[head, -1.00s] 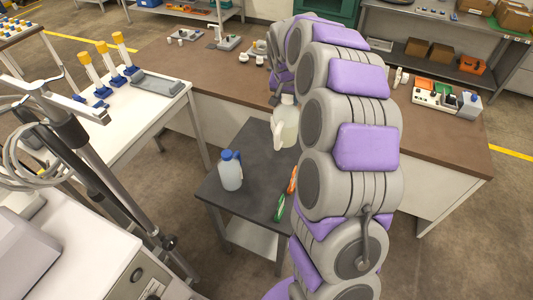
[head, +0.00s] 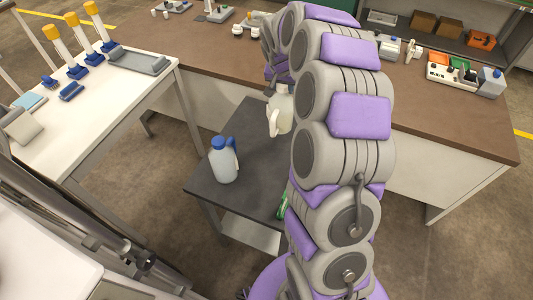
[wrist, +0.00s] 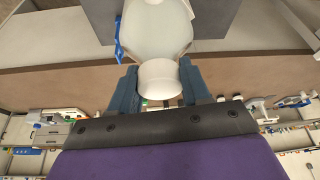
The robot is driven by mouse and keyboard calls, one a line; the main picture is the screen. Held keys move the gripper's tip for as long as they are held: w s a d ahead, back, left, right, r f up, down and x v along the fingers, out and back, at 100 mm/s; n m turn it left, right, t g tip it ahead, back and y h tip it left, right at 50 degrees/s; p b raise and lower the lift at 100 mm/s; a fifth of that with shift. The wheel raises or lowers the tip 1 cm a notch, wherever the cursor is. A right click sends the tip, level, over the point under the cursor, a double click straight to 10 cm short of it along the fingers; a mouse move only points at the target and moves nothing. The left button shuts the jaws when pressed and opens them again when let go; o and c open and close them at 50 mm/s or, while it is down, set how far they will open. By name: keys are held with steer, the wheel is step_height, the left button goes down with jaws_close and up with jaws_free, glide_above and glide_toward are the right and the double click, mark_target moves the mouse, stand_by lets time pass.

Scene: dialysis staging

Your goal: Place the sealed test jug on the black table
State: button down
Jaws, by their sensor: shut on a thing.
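A pale translucent jug (head: 280,115) with a light handle hangs from my gripper over the back part of the black table (head: 215,190). In the wrist view my gripper (wrist: 160,88) has its two dark fingers on either side of the white neck or cap of this jug (wrist: 157,32). In the head view my arm hides most of the gripper. I cannot tell whether the jug's base touches the tabletop. A second pale jug with a blue cap and handle (head: 224,163) stands upright on the black table, at the left front.
A green item (head: 283,206) lies at the table's right side, partly behind my arm. A brown-topped bench (head: 190,55) stands close behind the table. A white table (head: 90,110) with yellow-topped items is on the left. Bare tabletop lies between the two jugs.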

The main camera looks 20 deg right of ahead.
mark_target(281, 99)
steer(key=shift+a+f, duration=0.2)
steer(key=shift+f, duration=0.45)
step_height(281, 99, down, 4)
steer(key=shift+r+b, duration=0.2)
steer(key=shift+b, duration=0.4)
steer(key=shift+w+d+f, duration=0.1)
steer(key=shift+f, duration=0.45)
step_height(281, 99, down, 5)
steer(key=shift+r+b, duration=0.2)
steer(key=shift+b, duration=0.5)
steer(key=c, duration=0.5)
jaws_free()
